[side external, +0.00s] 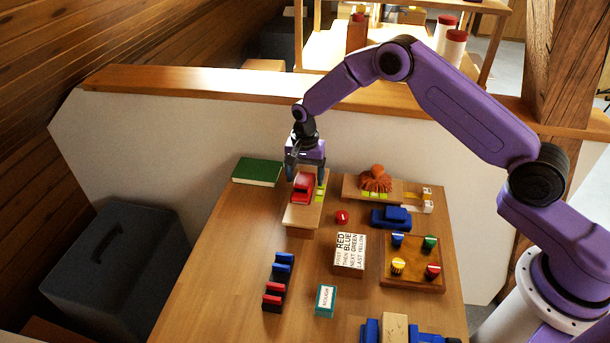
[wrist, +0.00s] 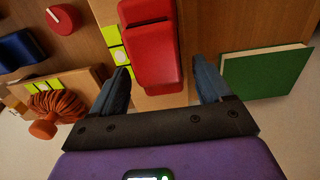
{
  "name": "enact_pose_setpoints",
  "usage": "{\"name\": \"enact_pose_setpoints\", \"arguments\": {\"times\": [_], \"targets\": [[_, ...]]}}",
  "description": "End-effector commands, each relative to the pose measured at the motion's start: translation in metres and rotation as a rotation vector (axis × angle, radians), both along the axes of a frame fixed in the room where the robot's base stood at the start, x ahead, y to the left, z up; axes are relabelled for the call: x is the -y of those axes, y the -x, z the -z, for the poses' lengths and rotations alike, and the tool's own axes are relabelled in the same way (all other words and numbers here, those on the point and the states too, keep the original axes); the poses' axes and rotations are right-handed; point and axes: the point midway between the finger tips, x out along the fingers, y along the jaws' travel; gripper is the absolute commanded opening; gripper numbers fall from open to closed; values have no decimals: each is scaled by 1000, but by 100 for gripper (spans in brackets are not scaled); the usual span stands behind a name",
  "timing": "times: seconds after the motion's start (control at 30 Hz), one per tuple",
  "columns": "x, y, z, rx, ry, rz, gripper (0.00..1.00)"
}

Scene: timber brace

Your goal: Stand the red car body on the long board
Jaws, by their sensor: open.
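The red car body (side external: 303,188) sits upright on a light wooden board (side external: 300,216) with yellow-green squares along one edge. In the wrist view the red car body (wrist: 150,45) lies over the board, its near end between my open fingers. My gripper (side external: 305,178) is at the car's far end in the side view. In the wrist view my gripper (wrist: 162,72) shows a gap between each finger and the car. The contact under the car is hidden.
A green book (side external: 257,171) lies left of the board. A second board (side external: 352,188) with an orange-brown tufted object (side external: 376,180) and a blue car-like block (side external: 391,217) are to the right. Red and blue blocks (side external: 278,280) and a printed block (side external: 350,252) stand nearer.

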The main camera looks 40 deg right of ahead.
Motion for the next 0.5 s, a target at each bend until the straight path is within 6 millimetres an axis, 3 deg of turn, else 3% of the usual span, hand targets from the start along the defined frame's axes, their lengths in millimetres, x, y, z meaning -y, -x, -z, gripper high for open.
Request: {"name": "enact_pose_setpoints", "arguments": {"times": [0.17, 0.5], "targets": [[0, -1, -24, 4, -1, 0, 78], [0, -1, -90, 4, -1, 1, 78]]}}
